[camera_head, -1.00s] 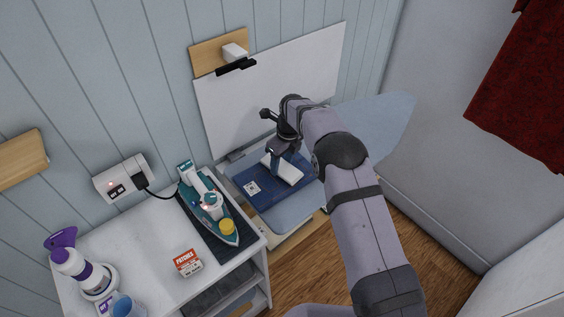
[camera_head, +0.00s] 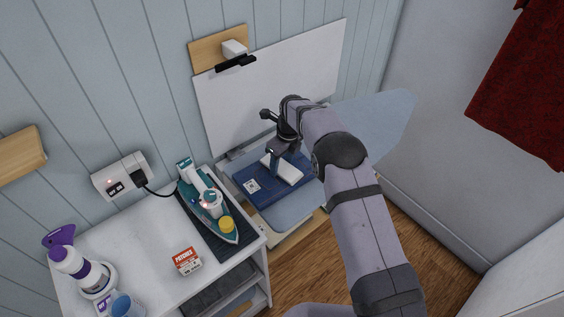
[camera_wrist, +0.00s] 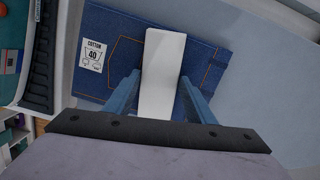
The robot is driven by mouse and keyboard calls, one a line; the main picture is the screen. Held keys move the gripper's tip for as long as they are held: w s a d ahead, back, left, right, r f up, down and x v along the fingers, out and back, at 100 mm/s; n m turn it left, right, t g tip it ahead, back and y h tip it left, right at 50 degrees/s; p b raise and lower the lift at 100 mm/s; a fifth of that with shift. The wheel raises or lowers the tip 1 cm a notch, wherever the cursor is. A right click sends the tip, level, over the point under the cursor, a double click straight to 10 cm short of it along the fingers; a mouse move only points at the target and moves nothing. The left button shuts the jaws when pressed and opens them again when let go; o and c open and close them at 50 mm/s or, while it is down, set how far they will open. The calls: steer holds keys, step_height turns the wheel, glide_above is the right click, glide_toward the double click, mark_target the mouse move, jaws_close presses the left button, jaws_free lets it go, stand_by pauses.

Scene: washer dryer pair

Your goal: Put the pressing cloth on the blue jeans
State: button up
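The pressing cloth (camera_head: 288,172) is a white folded strip. It shows over the folded blue jeans (camera_head: 262,189), which lie on the light blue ironing board (camera_head: 300,211). In the wrist view the cloth (camera_wrist: 163,75) overlaps the middle of the jeans (camera_wrist: 108,28), right of their white label and stitched pocket. My gripper (camera_head: 276,163) is down at the cloth. In the wrist view its two blue fingers (camera_wrist: 160,78) stand one on each side of the cloth, tips close to its edges. I cannot tell whether they press on it or whether it rests fully on the jeans.
A white stand (camera_head: 150,240) at the left holds a teal iron (camera_head: 212,208) on a dark mat, a patches box (camera_head: 187,261) and a spray bottle (camera_head: 78,269). A white panel (camera_head: 270,95) stands behind the board. A red cloth (camera_head: 525,90) hangs at the right.

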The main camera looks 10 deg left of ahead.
steer(key=o, duration=0.3)
steer(key=shift+r, duration=0.1)
steer(key=shift+s+d+r+b, duration=0.15)
steer(key=shift+r+b, duration=0.35)
steer(key=shift+r, duration=0.7)
steer(key=shift+s+d+r+b, duration=0.15)
steer(key=shift+r+b, duration=0.4)
steer(key=shift+r, duration=0.6)
steer(key=shift+s+d+r+b, duration=0.15)
steer(key=shift+r+b, duration=0.35)
steer(key=shift+r, duration=0.7)
steer(key=shift+d+r, duration=0.15)
steer(key=shift+d, duration=0.15)
steer(key=s+d+r+n, duration=0.3)
steer(key=s+d+n, duration=0.3)
steer(key=d+n, duration=0.15)
steer(key=s+d+n, duration=0.4)
steer(key=s+n, duration=0.2)
steer(key=s, duration=0.3)
steer(key=s+d+f+n+h, duration=0.1)
steer(key=s+d+n, duration=0.3)
steer(key=s, duration=0.5)
steer(key=s+d+f+n+g, duration=0.1)
steer(key=s+d+n, duration=0.4)
steer(key=s+n, duration=0.3)
steer(key=shift+s, duration=0.45)
